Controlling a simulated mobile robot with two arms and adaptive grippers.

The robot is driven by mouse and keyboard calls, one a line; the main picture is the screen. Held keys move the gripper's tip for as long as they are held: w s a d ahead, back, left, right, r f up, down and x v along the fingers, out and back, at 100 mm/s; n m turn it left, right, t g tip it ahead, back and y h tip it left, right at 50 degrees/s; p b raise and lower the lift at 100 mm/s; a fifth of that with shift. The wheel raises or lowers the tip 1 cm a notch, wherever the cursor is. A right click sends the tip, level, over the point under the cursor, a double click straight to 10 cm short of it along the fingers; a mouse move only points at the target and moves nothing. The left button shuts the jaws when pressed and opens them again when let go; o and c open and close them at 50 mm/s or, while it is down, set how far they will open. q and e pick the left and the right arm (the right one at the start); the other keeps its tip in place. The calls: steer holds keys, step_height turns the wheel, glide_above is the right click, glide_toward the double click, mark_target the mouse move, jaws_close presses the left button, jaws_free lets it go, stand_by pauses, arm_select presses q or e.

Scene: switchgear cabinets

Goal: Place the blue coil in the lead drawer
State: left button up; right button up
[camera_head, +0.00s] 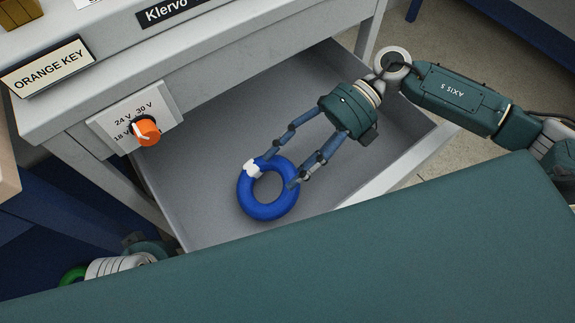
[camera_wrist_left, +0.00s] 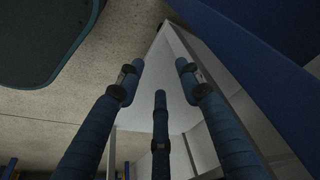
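The blue coil (camera_head: 246,200) is a ring with a white wrap at its upper left. It appears in the head view within the opened grey drawer (camera_head: 215,222), over its floor near the front. My right gripper (camera_head: 278,172) reaches in from the upper right. Its fingers are spread apart over the coil's upper right side, at or very close to the ring; exact contact is unclear. My left gripper (camera_wrist_left: 160,75) shows three separated fingers in the left wrist view, with nothing between them. In the head view the left arm is mostly hidden at the lower left.
The grey cabinet (camera_head: 225,50) above the drawer carries an ORANGE KEY sign (camera_head: 47,68) and an orange selector knob (camera_head: 146,131) marked 24 V, 30 V and 18 V. A blue structure (camera_head: 530,28) stands at the upper right. Floor shows right of the drawer.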

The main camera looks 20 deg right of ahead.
arm_select(q)
steer(key=shift+x, duration=1.15)
arm_select(e)
steer(key=v, duration=1.1)
